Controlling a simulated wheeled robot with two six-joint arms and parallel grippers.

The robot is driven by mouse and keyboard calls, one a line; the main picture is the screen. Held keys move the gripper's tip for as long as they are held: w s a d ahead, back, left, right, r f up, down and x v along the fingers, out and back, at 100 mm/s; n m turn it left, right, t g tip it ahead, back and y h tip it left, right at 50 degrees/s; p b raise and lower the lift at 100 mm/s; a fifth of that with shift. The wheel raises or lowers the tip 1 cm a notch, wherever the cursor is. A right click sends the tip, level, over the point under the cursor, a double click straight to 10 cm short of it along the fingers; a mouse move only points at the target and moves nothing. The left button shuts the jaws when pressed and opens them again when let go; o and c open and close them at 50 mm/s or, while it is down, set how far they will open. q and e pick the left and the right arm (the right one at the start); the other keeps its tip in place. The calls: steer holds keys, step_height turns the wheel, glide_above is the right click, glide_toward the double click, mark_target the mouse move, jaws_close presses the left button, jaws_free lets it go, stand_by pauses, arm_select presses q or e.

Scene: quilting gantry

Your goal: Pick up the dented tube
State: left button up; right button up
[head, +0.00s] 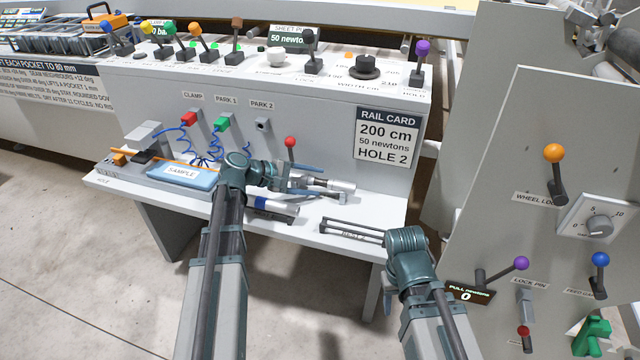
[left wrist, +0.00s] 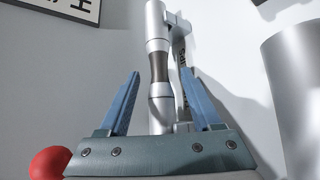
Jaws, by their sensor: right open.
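A silver tube (left wrist: 157,30) with a dark, narrower band lies along the middle of the left wrist view; I cannot make out a dent. In the head view its silver end (head: 341,186) shows over the bench shelf. My left gripper (head: 318,181) is at this tube. In the left wrist view its blue fingers (left wrist: 162,82) stand apart on either side of the tube, with gaps showing. My right gripper (head: 390,299) is mostly hidden by its own wrist, low beside the shelf's right end, away from the tube.
A second tube with a blue part (head: 272,206) lies near the shelf's front edge. A dark rest frame (head: 352,231) is at the right. The blue SAMPLE block (head: 183,174) is at the left. A red-knobbed lever (head: 290,143) stands behind. The lever panel (head: 580,140) bounds the right.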

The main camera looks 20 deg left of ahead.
arm_select(q)
jaws_close()
stand_by(1.2)
